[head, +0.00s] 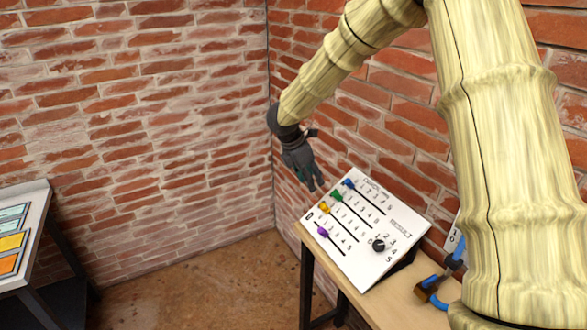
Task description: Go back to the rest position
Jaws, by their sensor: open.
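My arm reaches in from the upper right of the head view, and its gripper (315,184) hangs in front of the brick corner. The gripper is open, with nothing visible between its fingers. It is just left of the upper left edge of a tilted white panel (372,262), close to the blue slider knob (348,183). The view does not show whether they touch. The panel also has a green knob (337,195), a yellow knob (324,208), a purple knob (322,231) and a black dial (378,245).
The panel stands on a wooden table (394,305). A blue and black object (432,287) lies at the table's right, partly hidden by my arm. Another table (40,208) with coloured cards stands at the left edge. Bare floor (200,290) lies between the tables. Brick walls close in behind.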

